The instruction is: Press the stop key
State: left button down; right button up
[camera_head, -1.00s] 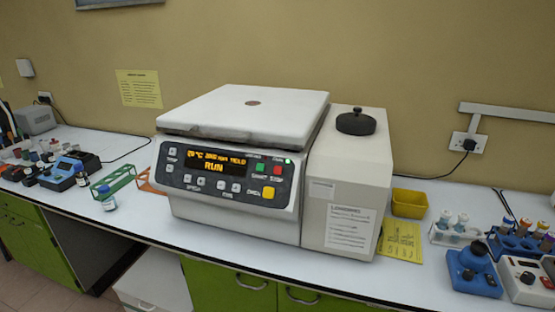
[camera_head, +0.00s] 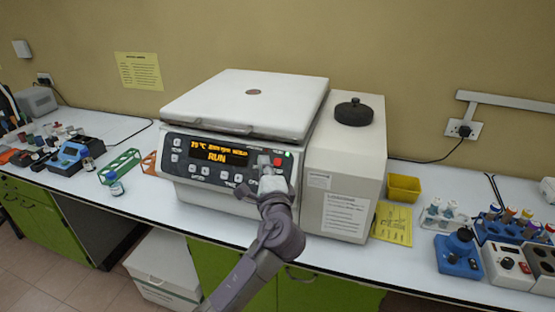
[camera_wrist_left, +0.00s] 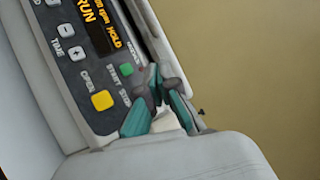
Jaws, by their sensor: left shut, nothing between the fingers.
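The centrifuge (camera_head: 245,105) stands on the bench with its lid closed. Its front panel display (camera_head: 217,153) reads RUN in orange. The red stop key (camera_head: 278,161) shows at the panel's upper right, just beside my left gripper (camera_head: 266,168). In the left wrist view the green start key (camera_wrist_left: 127,70) and yellow open key (camera_wrist_left: 103,101) are visible. There my left gripper (camera_wrist_left: 153,78) has its teal fingers shut and empty over the stop key's place, mostly hiding that key. Whether the fingertips touch the panel cannot be told. My right gripper is not in view.
A yellow tray (camera_head: 404,188) and a yellow sheet (camera_head: 392,224) lie right of the centrifuge, with tube racks (camera_head: 503,232) and small devices further right. A green rack (camera_head: 121,166) and bottle (camera_head: 115,183) stand to the left. The bench front before the centrifuge is clear.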

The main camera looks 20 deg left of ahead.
aim_at(275, 165)
pick_arm(q)
jog(key=shift+f, duration=0.1)
jog(key=shift+w+d+f+b, duration=0.1)
jog(key=shift+w+f+b, duration=0.7)
jog(key=shift+w+b, duration=0.4)
jog(key=shift+w+f+b, duration=0.75)
jog(key=shift+w+b, duration=0.4)
jog(key=shift+w, duration=0.15)
jog(key=shift+w+d+f+b, duration=0.1)
jog(key=shift+w+f+b, duration=0.7)
jog(key=shift+w+b, duration=0.4)
jog(key=shift+w+f, duration=0.1)
jog(key=shift+w, duration=0.05)
jog(key=shift+w+f+b, duration=0.1)
jog(key=shift+w+b, duration=0.15)
jog(key=shift+b, duration=0.05)
